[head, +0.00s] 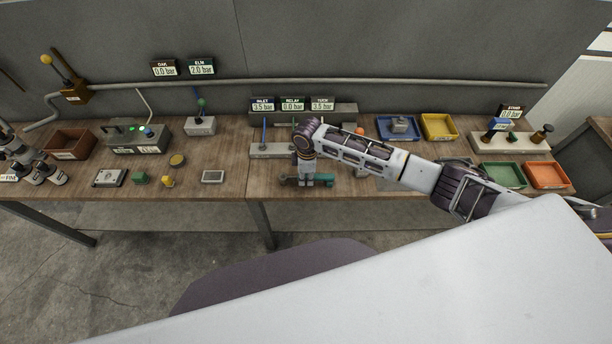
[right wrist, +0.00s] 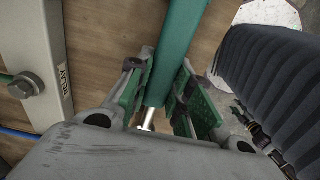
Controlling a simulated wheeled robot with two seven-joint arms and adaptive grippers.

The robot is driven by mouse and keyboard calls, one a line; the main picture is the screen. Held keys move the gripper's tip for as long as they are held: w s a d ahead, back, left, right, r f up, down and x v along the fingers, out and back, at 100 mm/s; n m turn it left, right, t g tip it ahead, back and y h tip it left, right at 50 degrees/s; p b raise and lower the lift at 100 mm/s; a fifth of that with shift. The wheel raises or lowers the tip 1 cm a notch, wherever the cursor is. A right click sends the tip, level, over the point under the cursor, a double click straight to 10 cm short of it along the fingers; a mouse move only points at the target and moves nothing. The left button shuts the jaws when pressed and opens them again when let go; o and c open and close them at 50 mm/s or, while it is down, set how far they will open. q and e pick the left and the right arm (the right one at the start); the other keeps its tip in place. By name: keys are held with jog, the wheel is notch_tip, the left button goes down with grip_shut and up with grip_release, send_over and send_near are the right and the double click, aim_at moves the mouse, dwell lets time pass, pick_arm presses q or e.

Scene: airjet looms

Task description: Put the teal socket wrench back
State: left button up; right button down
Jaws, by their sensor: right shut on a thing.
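The teal socket wrench (right wrist: 173,60) runs down through the right wrist view, with a bright metal tip at its lower end. My right gripper (right wrist: 160,98) has its green-padded fingers on both sides of the handle and is shut on it. I cannot tell whether the wrench touches the bench top.
A grey valve rail (head: 270,151) stands just behind the right gripper; its RELAY label (right wrist: 66,88) shows in the right wrist view. Blue (head: 383,133), yellow (head: 438,127), green (head: 503,175) and orange (head: 546,175) trays lie to the right.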

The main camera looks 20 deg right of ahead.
jog(key=shift+f, duration=0.15)
jog(key=c, duration=1.2)
grip_release()
jog(key=o, duration=0.5)
jog(key=shift+r+p, duration=1.1)
jog(key=shift+p, duration=0.1)
jog(key=shift+r, duration=1.95)
